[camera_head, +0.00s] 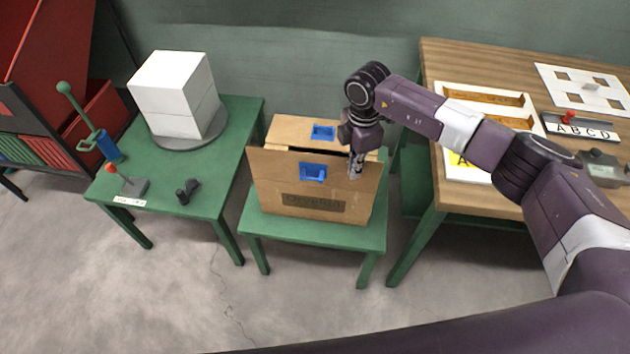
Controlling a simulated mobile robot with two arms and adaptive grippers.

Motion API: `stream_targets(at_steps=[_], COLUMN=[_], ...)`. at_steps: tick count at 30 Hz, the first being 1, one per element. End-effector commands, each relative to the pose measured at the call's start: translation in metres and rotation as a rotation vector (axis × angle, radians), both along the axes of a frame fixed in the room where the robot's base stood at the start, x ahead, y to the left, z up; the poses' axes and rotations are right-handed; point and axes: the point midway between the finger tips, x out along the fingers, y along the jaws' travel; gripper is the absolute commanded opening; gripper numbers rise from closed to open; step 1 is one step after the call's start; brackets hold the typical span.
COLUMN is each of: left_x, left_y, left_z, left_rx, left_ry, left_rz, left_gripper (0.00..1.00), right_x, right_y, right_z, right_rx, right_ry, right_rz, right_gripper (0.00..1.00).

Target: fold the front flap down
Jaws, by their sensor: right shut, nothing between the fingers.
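A brown box stands on a small green table (262,228). Its front panel (270,175), the front flap, stands upright and leans a little, with a blue handle (313,173) near its top and a dark printed label (313,203) below. Behind it lies the box's top panel (285,130) with a second blue handle (323,132). A dark gap shows between the two. My right gripper (355,170) points down at the right end of the flap's top edge, shut and empty. I cannot tell whether it touches the flap. My left gripper is out of view.
Left, a green table (232,125) holds white blocks (172,85) on a grey disc, a red-knobbed lever (127,182) and a blue-green pump-like tool (105,145). Right, a wooden table (450,65) holds boards and trays. Floor in front is clear.

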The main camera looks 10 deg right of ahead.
Motion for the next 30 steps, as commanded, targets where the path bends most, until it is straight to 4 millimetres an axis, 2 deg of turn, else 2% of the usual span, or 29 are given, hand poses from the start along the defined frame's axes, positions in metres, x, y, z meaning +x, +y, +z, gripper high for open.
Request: stream_targets(at_steps=[13, 25, 30], left_x=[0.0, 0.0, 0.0], left_y=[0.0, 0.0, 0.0], left_z=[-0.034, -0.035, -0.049], left_rx=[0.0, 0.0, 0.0], left_ry=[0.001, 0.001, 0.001], left_rz=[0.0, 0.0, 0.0], left_gripper=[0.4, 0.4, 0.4], right_x=[0.036, 0.04, 0.048], right_y=[-0.01, -0.011, -0.014], right_z=[-0.004, -0.001, -0.009], right_rx=[0.0, 0.0, 0.0], right_ry=[-0.002, -0.001, -0.001], right_rz=[-0.001, 0.0, -0.002], right_gripper=[0.0, 0.0, 0.0])
